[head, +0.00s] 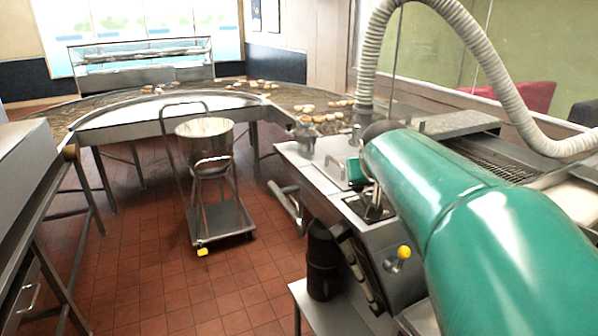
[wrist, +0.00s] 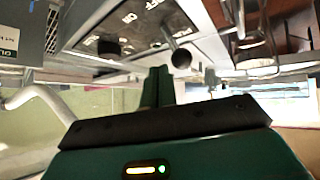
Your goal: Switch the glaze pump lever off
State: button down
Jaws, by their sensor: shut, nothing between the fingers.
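The wrist view is upside down. It shows a dark control panel (wrist: 140,22) with white lettering, partly legible as ON and OFF. A lever with a black ball knob (wrist: 181,59) on a short metal rod stands on it, just beyond my fingertips and slightly right. A second black knob (wrist: 108,48) sits to the left. My gripper (wrist: 158,72) has its two green fingers together and empty, apparently apart from the ball knob. In the head view the panel (head: 377,211) is partly hidden by my green arm; my gripper's end (head: 355,172) shows just above it.
A yellow-knobbed lever (head: 403,253) is on the machine's front face. A ribbed hose (head: 480,50) arches over my arm. A trolley with a metal bucket (head: 204,130) stands on the tiled floor left. A curved conveyor (head: 120,100) carries doughnuts behind.

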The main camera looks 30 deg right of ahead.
jog(key=shift+r, duration=0.7)
jog(key=shift+s+d+r, duration=0.1)
jog(key=shift+d+r, duration=0.05)
